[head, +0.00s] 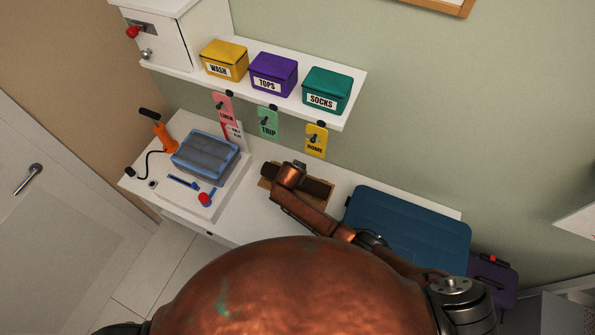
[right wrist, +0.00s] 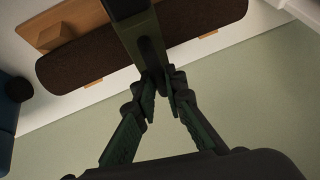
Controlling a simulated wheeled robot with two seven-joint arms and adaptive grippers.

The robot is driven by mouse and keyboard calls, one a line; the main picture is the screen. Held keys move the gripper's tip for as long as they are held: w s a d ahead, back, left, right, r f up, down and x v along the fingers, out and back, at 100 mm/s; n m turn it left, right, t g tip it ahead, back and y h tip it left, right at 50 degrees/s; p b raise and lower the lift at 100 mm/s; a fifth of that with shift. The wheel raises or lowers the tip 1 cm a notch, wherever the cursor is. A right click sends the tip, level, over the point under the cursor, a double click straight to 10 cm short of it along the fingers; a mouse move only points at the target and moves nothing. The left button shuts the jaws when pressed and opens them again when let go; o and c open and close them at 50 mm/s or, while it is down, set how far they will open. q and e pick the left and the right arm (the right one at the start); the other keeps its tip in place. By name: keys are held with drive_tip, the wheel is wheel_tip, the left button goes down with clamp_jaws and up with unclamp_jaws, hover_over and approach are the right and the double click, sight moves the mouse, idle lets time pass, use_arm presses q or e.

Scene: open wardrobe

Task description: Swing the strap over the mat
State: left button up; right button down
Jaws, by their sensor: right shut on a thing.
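A dark brown, round-ended mat (right wrist: 80,62) lies on a light wooden board (right wrist: 55,35) in the right wrist view. In the head view the mat (head: 318,188) and the board (head: 325,204) are on the white bench, partly covered by my right arm. My right gripper (right wrist: 163,88) is shut on a dark strap (right wrist: 150,48), which runs from the fingers up the picture and crosses in front of the mat. The strap's far end is cut off by the frame's top edge. My left gripper is not in view.
A blue suitcase (head: 410,222) stands right of the board. A tray (head: 222,190) with a blue-rimmed grey box (head: 205,155) and small tools is to the left. Tags hang beneath a shelf (head: 335,121) carrying yellow, purple and green boxes. Bare bench (head: 232,218) separates tray and board.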

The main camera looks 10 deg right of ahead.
drive_tip(key=c, duration=2)
unclamp_jaws()
drive_tip(key=shift+o, duration=0.2)
drive_tip(key=shift+s, duration=0.1)
drive_tip(key=shift+s+a+r, duration=0.15)
drive_tip(key=shift+s+r, duration=0.1)
drive_tip(key=shift+r, duration=0.15)
drive_tip(key=v, duration=1.1)
